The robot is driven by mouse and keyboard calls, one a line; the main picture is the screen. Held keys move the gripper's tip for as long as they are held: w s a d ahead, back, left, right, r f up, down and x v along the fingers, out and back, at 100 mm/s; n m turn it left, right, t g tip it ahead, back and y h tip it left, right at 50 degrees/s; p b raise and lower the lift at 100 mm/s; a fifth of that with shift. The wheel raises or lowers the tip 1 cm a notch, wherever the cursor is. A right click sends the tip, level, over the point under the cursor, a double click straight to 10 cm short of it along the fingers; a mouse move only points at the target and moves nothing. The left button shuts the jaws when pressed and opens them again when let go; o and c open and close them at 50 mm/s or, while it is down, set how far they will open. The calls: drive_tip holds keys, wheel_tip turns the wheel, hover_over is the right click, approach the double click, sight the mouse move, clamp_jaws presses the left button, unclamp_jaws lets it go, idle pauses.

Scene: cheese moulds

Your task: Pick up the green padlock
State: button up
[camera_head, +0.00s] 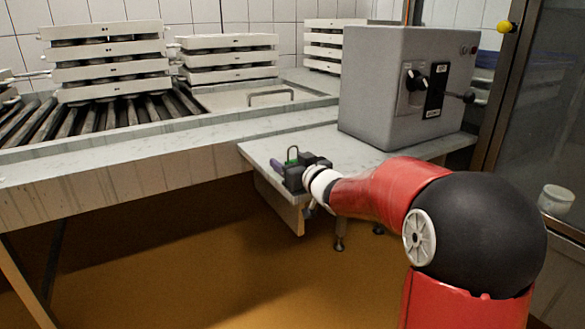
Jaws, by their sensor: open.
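The green padlock (292,152) shows as a small green shackle loop at the front left corner of the grey side table (263,150). Its body is mostly hidden by my gripper. My black gripper (290,171) is open, right at the padlock, at the end of my red arm, which reaches in from the lower right. I cannot tell whether the padlock is between the fingers or behind them, or whether they touch it.
A small purple thing (276,165) lies just left of my gripper, near the table edge. A grey metal box (375,95) with a black knob stands behind on the right. Stacked white moulds (108,70) stand on rollers at left. A glass door frames the right side.

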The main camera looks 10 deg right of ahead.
drive_tip(key=shift+w+a, duration=0.15)
drive_tip(key=shift+w, duration=0.15)
drive_tip(key=c, duration=1.1)
